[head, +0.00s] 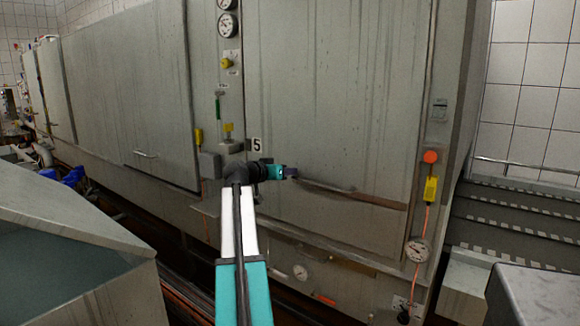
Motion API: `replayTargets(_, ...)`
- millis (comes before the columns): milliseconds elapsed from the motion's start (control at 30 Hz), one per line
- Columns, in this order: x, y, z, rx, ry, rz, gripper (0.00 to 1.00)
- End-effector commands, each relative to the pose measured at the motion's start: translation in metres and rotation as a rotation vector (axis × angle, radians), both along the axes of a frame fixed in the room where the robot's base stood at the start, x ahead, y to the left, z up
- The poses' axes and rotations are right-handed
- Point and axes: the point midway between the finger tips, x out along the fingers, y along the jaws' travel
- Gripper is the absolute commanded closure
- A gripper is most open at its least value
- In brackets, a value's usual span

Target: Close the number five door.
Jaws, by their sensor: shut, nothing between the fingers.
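The number five door (330,90) is a large grey, streaked metal panel right of centre in the head view. A black and white plate with a 5 (257,144) sits near its lower left edge. A brownish horizontal bar or ledge (355,195) runs low across the panel. My gripper (292,172) is shut and empty, in front of the panel's lower left part, near the bar's left end. I cannot tell whether it touches the door. I cannot tell whether the door is fully shut or slightly open.
Another grey door (120,90) with a small handle (145,154) is to the left. Gauges (227,25) and yellow tags stand between the doors. A grey basin (75,255) fills the lower left. Steps (515,225) and a grey block (540,295) are at right.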

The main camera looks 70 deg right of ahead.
Motion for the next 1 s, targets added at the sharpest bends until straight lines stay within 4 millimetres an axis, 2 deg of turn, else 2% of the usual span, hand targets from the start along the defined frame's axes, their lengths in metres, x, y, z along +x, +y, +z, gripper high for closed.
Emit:
replayTargets(33, -0.001, 0.001, -0.014, 0.006, -0.002, -0.001, 1.0)
replayTargets(300, -0.001, 0.0, -0.028, 0.007, -0.001, -0.002, 1.0)
replayTargets(767, -0.001, 0.001, -0.031, 0.012, -0.002, -0.003, 1.0)
replayTargets(1000, 0.002, 0.0, -0.02, 0.008, -0.002, 0.001, 1.0)
